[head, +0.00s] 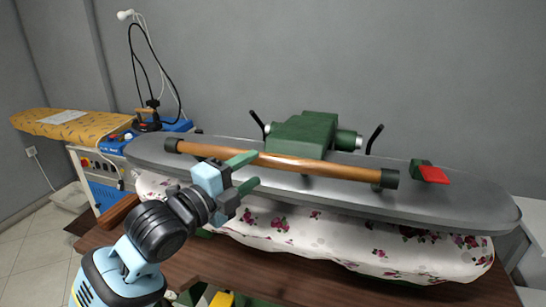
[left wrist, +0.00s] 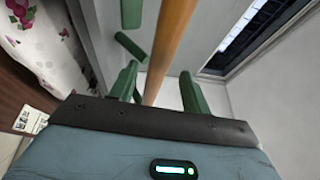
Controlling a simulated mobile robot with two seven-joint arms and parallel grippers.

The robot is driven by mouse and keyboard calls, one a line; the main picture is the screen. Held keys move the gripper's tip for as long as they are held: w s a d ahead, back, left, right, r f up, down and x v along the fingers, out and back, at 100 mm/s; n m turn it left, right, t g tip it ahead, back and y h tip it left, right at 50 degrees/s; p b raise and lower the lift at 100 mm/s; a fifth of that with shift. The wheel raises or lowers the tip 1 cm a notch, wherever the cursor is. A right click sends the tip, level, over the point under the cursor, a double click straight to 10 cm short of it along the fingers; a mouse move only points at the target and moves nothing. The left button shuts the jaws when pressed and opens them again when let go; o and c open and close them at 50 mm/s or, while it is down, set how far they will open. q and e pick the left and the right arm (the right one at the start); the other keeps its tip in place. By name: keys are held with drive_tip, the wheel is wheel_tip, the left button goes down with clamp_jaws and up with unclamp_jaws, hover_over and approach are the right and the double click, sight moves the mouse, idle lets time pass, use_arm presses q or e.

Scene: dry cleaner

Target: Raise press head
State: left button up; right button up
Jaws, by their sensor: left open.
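The press head (head: 450,202) is a long grey plate lying low and nearly level over the white floral padded bed (head: 300,232). A wooden handle bar (head: 300,164) with dark end caps runs along its front. My left gripper (head: 246,172) is open at the left part of the bar, one green finger overlapping it and the other lower. In the left wrist view, the bar (left wrist: 168,50) runs between the two open fingers (left wrist: 160,88). I cannot tell whether they touch it. My right gripper is not in view.
A green housing (head: 305,133) sits on top of the head, with a red tab (head: 433,174) at the right. A brown table (head: 290,282) lies under the bed. An ironing board with a yellow cover (head: 70,123) stands at the left. A grey wall is behind.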

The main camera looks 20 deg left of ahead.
use_arm(q)
drive_tip(key=x, duration=0.7)
drive_tip(key=shift+d, duration=0.15)
drive_tip(key=shift+w, duration=0.1)
clamp_jaws()
